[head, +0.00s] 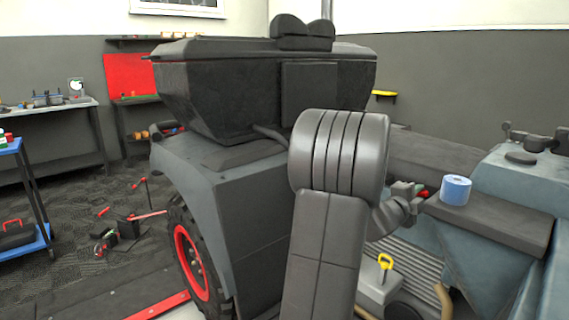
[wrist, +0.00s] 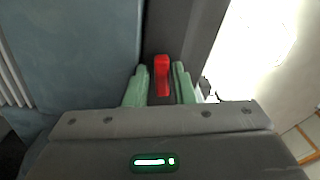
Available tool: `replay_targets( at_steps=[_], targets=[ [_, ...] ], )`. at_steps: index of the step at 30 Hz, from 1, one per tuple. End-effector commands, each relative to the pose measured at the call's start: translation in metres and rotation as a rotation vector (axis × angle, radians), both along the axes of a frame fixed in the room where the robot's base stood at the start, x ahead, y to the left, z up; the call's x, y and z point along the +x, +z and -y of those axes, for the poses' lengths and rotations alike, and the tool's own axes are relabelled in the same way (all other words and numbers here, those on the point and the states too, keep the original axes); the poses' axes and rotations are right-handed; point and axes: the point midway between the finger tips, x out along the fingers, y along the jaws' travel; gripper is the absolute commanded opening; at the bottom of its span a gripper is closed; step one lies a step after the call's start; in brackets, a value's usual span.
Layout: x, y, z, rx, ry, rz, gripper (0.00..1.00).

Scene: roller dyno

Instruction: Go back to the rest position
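My gripper (head: 408,193) is at the end of my arm, right of the arm's big grey joint in the head view, close to the dark ledge of the machine. In the wrist view its two pale green fingers (wrist: 160,82) stand apart on either side of a small red part (wrist: 162,75). Narrow dark gaps show between the red part and the fingers, so the gripper looks open around it. The red part (head: 423,192) also shows at the fingertips in the head view.
A blue tape roll (head: 455,190) stands on the dark ledge (head: 495,222) just right of my gripper. The large grey machine (head: 235,195) with a red-rimmed wheel (head: 190,262) fills the middle. A grey box with a yellow handle (head: 385,262) sits lower down. A blue cart (head: 25,245) is at left.

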Motion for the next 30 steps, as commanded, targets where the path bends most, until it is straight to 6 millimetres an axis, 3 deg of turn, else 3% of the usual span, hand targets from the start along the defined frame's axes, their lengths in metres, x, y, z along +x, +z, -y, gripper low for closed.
replay_targets(
  at_steps=[1, 15, 30],
  targets=[
    [0.0001, 0.0077, -0.0009, -0.027, 0.002, -0.034, 0.23],
    [-0.0005, 0.0049, -0.001, -0.254, 0.002, -0.299, 0.23],
    [-0.0006, 0.0026, -0.0008, -0.301, 0.001, -0.348, 0.23]
  ],
)
